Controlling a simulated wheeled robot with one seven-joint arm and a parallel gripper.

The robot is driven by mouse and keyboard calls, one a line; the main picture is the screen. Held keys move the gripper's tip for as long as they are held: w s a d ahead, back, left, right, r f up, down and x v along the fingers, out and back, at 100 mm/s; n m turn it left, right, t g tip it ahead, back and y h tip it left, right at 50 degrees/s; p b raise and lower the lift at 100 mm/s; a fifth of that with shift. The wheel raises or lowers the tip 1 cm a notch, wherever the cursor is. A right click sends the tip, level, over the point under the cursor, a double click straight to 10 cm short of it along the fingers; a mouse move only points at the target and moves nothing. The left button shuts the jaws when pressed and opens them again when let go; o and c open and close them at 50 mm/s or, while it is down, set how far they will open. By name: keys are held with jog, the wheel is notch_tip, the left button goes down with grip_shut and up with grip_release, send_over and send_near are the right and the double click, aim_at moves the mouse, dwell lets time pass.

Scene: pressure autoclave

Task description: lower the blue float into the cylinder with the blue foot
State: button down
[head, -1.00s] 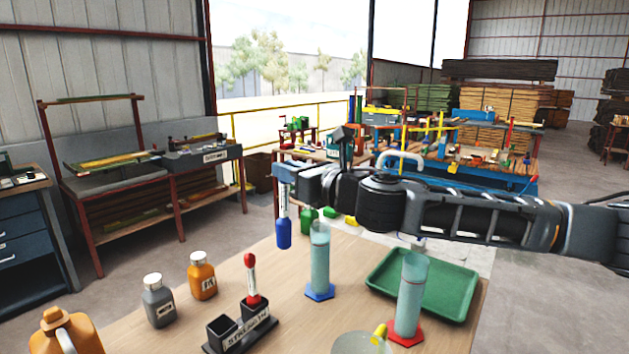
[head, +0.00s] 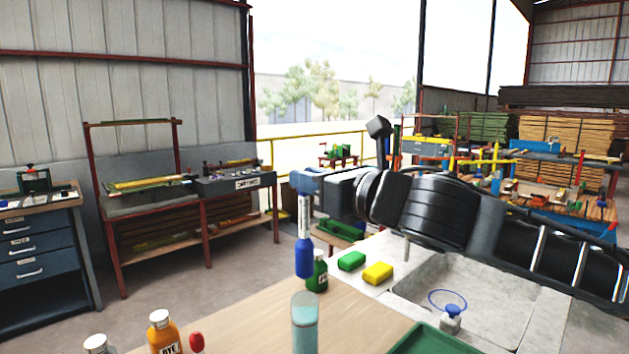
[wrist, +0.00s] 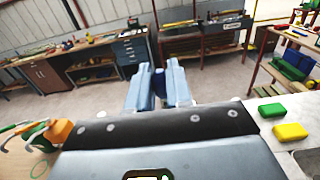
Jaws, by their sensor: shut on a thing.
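The blue float (head: 304,255) has a dark blue bulb and a pale, marked stem. It hangs upright from my gripper (head: 305,184), which is shut on its top. A clear cylinder (head: 305,325) with pale blue-green liquid stands below in the head view. Its foot is cut off by the frame's bottom; earlier a blue foot showed. The bulb's lower end appears just above the cylinder's rim, apart from it. I cannot tell whether they line up in depth.
A green bottle (head: 318,272) stands close behind. Green (head: 351,261) and yellow (head: 378,273) blocks lie by the sink (head: 480,300). A green tray (head: 430,342) is at lower right. An orange dye bottle (head: 163,333) and a red-topped thing (head: 196,343) are at lower left.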

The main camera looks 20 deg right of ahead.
jog(key=shift+f+b, duration=0.1)
jog(key=shift+b, duration=0.25)
jog(key=b, duration=0.4)
send_over(310, 272)
jog(key=shift+f, duration=2.05)
jog(key=shift+f+b, duration=5.5)
jog(key=shift+f, duration=0.6)
jog(key=c, duration=0.9)
grip_release()
jog(key=shift+c, duration=0.2)
jog(key=v, duration=0.8)
jog(key=shift+b, duration=0.45)
